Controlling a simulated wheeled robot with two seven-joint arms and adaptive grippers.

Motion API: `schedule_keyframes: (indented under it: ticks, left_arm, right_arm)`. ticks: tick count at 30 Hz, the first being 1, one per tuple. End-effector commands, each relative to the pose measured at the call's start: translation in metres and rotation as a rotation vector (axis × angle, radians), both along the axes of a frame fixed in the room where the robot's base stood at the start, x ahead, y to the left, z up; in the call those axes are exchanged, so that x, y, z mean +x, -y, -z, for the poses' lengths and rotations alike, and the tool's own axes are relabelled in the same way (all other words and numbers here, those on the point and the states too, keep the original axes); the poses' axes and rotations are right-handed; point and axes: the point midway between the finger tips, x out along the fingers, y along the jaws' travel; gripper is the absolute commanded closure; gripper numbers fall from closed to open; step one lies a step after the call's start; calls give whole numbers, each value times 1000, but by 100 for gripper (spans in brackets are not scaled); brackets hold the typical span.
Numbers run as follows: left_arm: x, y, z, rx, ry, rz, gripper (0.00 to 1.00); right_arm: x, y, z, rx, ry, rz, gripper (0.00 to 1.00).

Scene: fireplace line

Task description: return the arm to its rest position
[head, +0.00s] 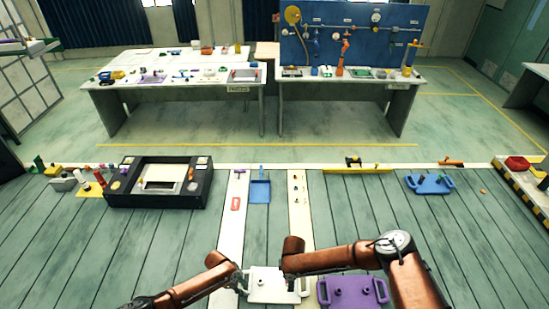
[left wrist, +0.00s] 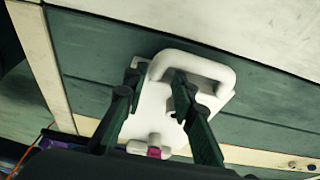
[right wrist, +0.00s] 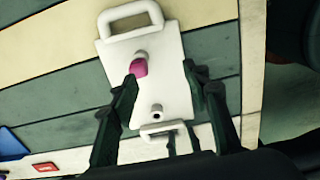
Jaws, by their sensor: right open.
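A white board with two handles (head: 272,290) lies on the floor in the head view. A pink knob (right wrist: 140,67) stands on it, beside a small peg with a dark hole. My left gripper (head: 242,284) is at the board's left handle. In the left wrist view (left wrist: 157,78) its fingers straddle the side of that handle and look closed on it. My right gripper (right wrist: 160,85) is open over the board, with its fingers either side of the part near the pink knob. It appears empty. In the head view my right arm hides its fingertips.
A purple two-handled board (head: 378,290) lies just right of the white one. A blue dustpan (head: 260,191), a black box (head: 126,192) and a blue tray (head: 418,184) lie further off. Two workbenches stand behind.

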Motion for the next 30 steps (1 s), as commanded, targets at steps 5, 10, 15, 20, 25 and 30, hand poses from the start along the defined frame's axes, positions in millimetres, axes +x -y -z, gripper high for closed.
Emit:
schedule_keyframes:
  ticks: [5, 10, 15, 20, 25, 30]
  left_arm:
    - [0, 3, 7, 0, -1, 1, 75]
    - [-2, 6, 9, 0, -3, 3, 75]
    - [-3, 13, 9, 0, -4, 2, 75]
    - [-3, 24, 9, -1, -4, 4, 75]
    - [-3, 35, 9, -1, -4, 2, 75]
    - [8, 46, 2, -8, 15, -3, 75]
  right_arm:
    - [0, 0, 0, 0, 0, 0, 56]
    - [0, 3, 0, 0, 0, 1, 56]
    - [0, 10, 0, 0, 0, 1, 56]
    - [0, 20, 0, 0, 0, 2, 56]
    - [0, 31, 0, 0, 0, 0, 56]
    - [7, 39, -2, 13, 6, 6, 56]
